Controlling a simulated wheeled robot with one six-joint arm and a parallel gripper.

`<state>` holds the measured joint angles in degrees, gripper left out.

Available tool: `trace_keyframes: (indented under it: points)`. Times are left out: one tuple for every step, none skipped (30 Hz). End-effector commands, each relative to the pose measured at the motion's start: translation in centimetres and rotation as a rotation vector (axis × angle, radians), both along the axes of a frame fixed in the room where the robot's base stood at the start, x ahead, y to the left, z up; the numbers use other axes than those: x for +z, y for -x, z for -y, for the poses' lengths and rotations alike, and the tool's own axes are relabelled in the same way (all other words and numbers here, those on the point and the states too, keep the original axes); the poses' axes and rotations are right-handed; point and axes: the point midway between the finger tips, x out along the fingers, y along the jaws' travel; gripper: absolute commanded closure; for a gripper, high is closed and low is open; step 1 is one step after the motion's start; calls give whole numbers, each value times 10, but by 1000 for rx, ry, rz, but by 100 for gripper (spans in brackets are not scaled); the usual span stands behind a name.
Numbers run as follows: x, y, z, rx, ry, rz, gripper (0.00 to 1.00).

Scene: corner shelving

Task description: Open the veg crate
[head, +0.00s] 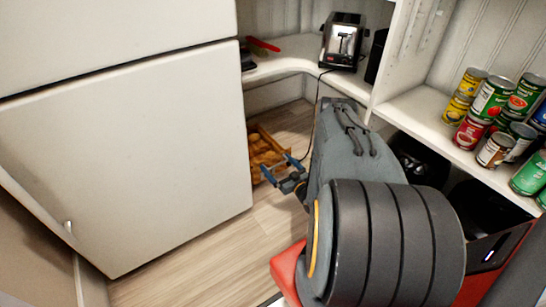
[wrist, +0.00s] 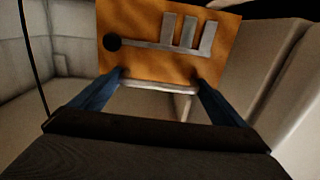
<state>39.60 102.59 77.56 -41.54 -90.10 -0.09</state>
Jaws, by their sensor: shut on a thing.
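The veg crate (head: 268,149), orange-brown wood, sits on the floor in the corner, partly hidden by the white fridge at its left. In the wrist view an orange panel of the crate (wrist: 165,55) fills the top middle, with a dark round spot and grey bars on it. My gripper (head: 279,170) is at the crate's near side in the head view. In the wrist view its two blue fingers (wrist: 158,80) reach the panel's lower edge, one at each side of a pale bar, and are shut on the crate. The exact contact is dark.
The white fridge (head: 130,160) stands close at left. A shelf (head: 430,112) with several cans is at right. A toaster (head: 343,40) stands on the corner counter (head: 290,58), its dark cord hanging down. Bare wood floor (head: 190,270) lies in front.

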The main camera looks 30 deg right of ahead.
Motion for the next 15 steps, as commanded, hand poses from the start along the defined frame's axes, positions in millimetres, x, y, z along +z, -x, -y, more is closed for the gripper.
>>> trace_keyframes:
  points:
    - [1,4,0,-1,0,1,45]
    - [1,6,0,-1,0,1,45]
    - [1,7,1,-1,1,1,45]
    - [1,8,1,-1,1,1,45]
    - [1,9,1,0,1,1,45]
    - [1,10,1,0,1,1,45]
    - [0,10,1,0,1,1,45]
    - [0,10,1,0,1,1,45]
    - [0,10,0,0,1,1,45]
    - [0,10,0,0,1,1,45]
    - [0,10,0,0,1,1,45]
    - [0,10,0,0,1,1,45]
    - [0,10,0,0,1,1,45]
    - [0,10,0,0,1,1,45]
    - [0,10,0,0,1,1,45]
